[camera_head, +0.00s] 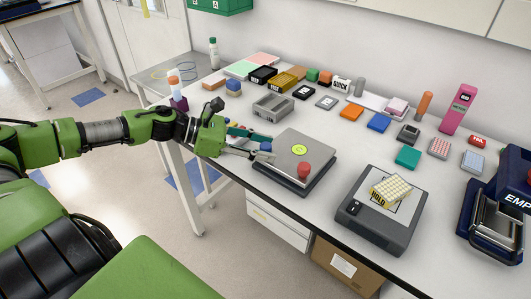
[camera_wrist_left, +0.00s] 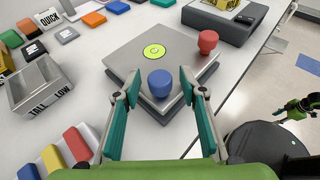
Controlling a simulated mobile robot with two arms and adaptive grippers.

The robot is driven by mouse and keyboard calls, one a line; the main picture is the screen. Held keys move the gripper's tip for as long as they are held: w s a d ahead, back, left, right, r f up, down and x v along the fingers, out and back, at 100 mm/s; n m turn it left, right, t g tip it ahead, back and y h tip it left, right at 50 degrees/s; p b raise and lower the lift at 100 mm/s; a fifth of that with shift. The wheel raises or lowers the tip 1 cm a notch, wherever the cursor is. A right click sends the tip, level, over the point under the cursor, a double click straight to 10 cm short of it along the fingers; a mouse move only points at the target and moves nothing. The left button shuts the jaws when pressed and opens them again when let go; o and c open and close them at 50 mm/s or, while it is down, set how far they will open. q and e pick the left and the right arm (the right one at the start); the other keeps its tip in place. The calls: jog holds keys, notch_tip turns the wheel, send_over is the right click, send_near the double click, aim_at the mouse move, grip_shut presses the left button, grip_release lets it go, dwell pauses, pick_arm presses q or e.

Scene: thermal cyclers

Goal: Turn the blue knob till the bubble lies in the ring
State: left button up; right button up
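A grey square plate device (camera_head: 318,157) sits at the table's front edge. On its top is a yellow-green round level (camera_head: 299,149) with a dark ring, also in the left wrist view (camera_wrist_left: 154,51); the bubble's exact place is too small to tell. The blue knob (camera_wrist_left: 160,82) stands at the near corner, and a red knob (camera_wrist_left: 208,41) at another corner. My left gripper (camera_wrist_left: 159,84) is open, its teal fingers on either side of the blue knob; contact cannot be told. Part of my right arm seems to show at the right edge of the left wrist view.
A dark scale (camera_head: 376,240) with a yellow rack (camera_head: 391,190) stands to the right. A grey open bin (camera_head: 273,107) lies behind the gripper. Several small coloured blocks and boxes cover the back of the table. The table's front edge is close to the plate device.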

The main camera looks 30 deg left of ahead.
pick_arm(q)
jog(key=shift+w+d+f, duration=0.15)
jog(key=shift+w+d, duration=0.1)
jog(key=shift+d, duration=0.05)
